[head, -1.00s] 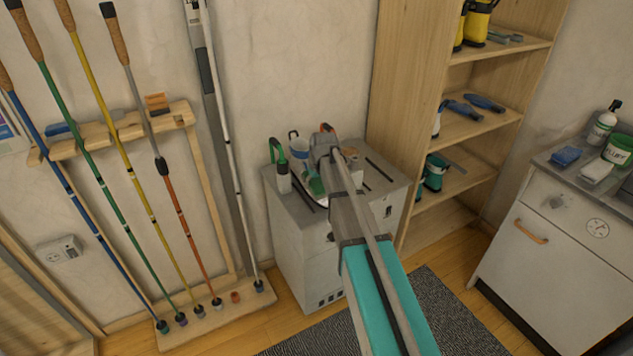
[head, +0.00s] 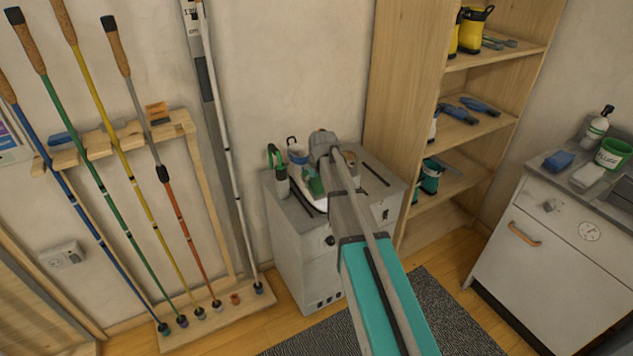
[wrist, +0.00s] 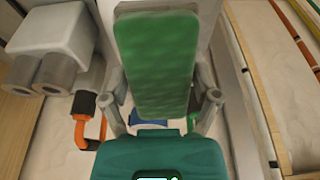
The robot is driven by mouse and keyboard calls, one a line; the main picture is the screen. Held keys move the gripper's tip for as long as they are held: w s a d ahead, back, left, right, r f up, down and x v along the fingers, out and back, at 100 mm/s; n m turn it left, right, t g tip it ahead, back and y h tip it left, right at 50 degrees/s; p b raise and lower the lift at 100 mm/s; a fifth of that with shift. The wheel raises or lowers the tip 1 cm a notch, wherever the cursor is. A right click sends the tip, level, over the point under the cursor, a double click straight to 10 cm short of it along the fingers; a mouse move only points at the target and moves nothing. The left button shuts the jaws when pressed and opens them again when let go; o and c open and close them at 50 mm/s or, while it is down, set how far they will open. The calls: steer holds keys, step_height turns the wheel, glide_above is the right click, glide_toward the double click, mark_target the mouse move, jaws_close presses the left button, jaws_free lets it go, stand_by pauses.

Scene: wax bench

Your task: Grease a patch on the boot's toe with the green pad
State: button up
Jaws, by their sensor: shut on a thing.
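My gripper (wrist: 158,100) is shut on the green pad (wrist: 153,55), a long block that fills the upper middle of the wrist view between the two fingers. In the head view the pad (head: 314,182) shows just left of my arm, low over the grey cabinet top. A white thing (head: 319,203) lies under or just in front of it there; I cannot tell whether it is the boot or whether the pad touches it. No boot toe is clear in the wrist view.
Several poles lean on a wooden rack (head: 205,190) at left. A wooden shelf (head: 400,100) stands behind at right, and a white counter unit (head: 555,250) at far right.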

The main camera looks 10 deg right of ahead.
steer(key=shift+p+v, duration=1.35)
steer(key=shift+v, duration=0.1)
